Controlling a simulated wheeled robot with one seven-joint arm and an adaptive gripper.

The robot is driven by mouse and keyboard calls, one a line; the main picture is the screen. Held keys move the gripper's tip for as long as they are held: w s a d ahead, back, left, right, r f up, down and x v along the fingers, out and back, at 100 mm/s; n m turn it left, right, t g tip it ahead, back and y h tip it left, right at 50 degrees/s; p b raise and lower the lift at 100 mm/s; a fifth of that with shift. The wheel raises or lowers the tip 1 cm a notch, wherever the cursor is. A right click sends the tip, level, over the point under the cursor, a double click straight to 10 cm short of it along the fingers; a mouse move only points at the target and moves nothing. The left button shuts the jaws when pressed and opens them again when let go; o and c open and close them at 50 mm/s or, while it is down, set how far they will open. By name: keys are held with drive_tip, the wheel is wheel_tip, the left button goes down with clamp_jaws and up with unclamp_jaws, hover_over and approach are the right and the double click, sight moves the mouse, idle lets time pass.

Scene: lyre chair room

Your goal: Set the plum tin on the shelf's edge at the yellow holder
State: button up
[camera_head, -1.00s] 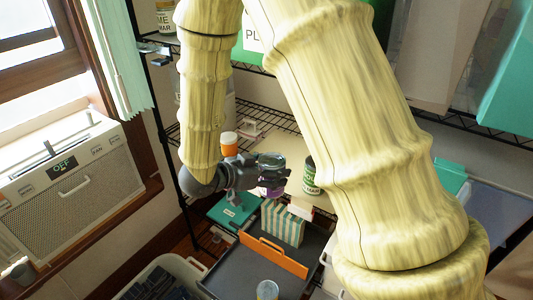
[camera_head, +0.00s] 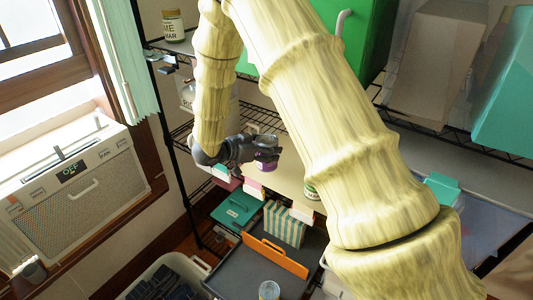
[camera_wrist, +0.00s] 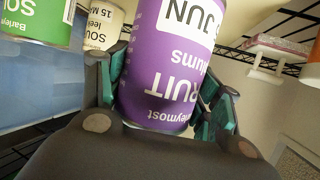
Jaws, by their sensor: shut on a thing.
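The plum tin (camera_wrist: 160,85) is purple with a white label and fills the middle of the wrist view, its lettering upside down there. My gripper (camera_wrist: 172,92) is shut on it, with a finger on each side. In the head view my gripper (camera_head: 264,150) holds the purple tin (camera_head: 266,166) over the cream shelf (camera_head: 287,180), its lower part showing below the fingers. I cannot tell whether the tin touches the shelf. I cannot make out the yellow holder; my arm hides part of the shelf.
In the wrist view a green tin (camera_wrist: 38,20) and a pale soup tin (camera_wrist: 103,27) are at left. A grey tray (camera_head: 240,268) lies lower down.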

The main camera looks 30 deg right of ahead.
drive_tip(key=shift+w+d+r, duration=0.1)
drive_tip(key=shift+w+d, duration=0.1)
drive_tip(key=shift+w, duration=0.2)
drive_tip(key=shift+f+p, duration=0.9)
drive_tip(key=shift+f, duration=0.95)
drive_tip(key=shift+f, duration=0.15)
drive_tip(key=o, duration=1.4)
drive_tip(key=shift+s, duration=0.1)
drive_tip(key=shift+c, duration=0.2)
drive_tip(key=b+v, duration=0.3)
drive_tip(key=v, duration=0.9)
drive_tip(key=shift+a, duration=0.1)
